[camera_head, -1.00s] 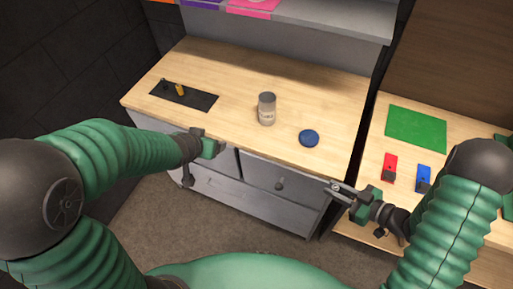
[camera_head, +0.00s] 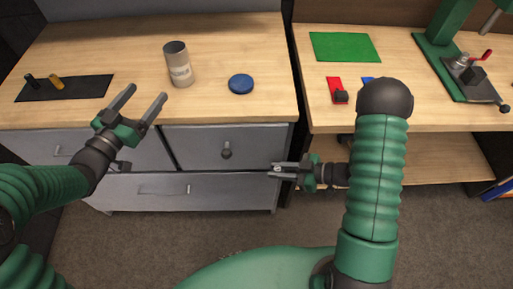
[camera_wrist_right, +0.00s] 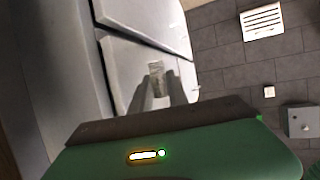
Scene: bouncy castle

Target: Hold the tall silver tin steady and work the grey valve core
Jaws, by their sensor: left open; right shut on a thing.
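The tall silver tin (camera_head: 179,66) stands upright, open end up, with a label, on the left wooden bench top. My left gripper (camera_head: 146,95) is open and empty, in front of the tin and apart from it. My right gripper (camera_head: 275,170) is shut in front of the grey drawers. In the right wrist view a small grey piece (camera_wrist_right: 157,78) shows between its fingers; it looks like the grey valve core, but it is too small to be sure. The tin does not show in the right wrist view.
A round blue lid (camera_head: 241,84) lies right of the tin. A black mat (camera_head: 65,89) with a black and a gold piece lies at the left. On the right bench are a green mat (camera_head: 345,47), a red block (camera_head: 336,88), a partly hidden blue one and a green press (camera_head: 440,55).

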